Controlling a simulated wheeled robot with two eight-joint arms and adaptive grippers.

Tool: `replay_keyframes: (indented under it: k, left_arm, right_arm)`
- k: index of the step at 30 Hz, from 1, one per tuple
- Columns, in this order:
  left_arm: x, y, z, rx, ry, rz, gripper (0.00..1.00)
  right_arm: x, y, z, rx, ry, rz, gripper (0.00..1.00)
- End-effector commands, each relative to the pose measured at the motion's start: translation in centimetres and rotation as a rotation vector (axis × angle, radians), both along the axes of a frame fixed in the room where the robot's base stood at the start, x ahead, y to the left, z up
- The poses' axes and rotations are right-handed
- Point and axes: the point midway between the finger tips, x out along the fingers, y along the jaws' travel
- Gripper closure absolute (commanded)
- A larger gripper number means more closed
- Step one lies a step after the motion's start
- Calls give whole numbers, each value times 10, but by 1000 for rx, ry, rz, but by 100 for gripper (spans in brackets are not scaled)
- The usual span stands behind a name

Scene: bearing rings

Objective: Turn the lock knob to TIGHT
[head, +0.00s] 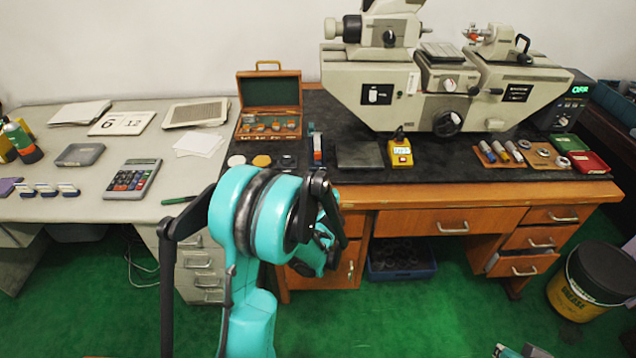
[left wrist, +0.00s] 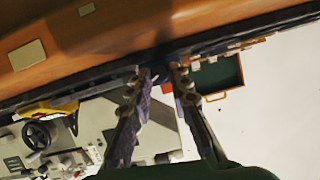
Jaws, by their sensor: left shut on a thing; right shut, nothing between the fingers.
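The grey measuring machine (head: 440,85) stands at the back of the desk. Its front carries a large black knob (head: 447,123), a small pale knob (head: 496,125) and a white-faced knob (head: 450,85); I cannot read which is the lock knob or a TIGHT mark. My left arm rises in the middle of the head view and hides most of its gripper. In the left wrist view my left gripper (left wrist: 167,75) is shut on a small dark blue thing near the desk edge, not clearly made out. Only a piece of my right gripper (head: 518,351) shows at the bottom edge, shut and empty.
An open wooden case (head: 270,108) stands left of the machine. A yellow gauge (head: 399,153) and a dark plate (head: 359,155) lie in front of it. Rings and small cylinders sit on a brown board (head: 520,155) at right. A yellow bucket (head: 590,285) stands on the floor.

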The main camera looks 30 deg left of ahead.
Motion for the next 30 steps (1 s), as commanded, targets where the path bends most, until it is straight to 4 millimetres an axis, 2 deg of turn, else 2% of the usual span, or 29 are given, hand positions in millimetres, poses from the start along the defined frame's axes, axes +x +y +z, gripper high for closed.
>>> replay_keyframes:
  k: [15, 30]
  left_arm:
    - [2, -4, -2, 338, 207, -1, 100]
    - [2, -4, -3, 433, 268, 0, 100]
  right_arm:
    - [0, 0, 0, 0, 0, 0, 100]
    - [0, 0, 0, 0, 0, 0, 100]
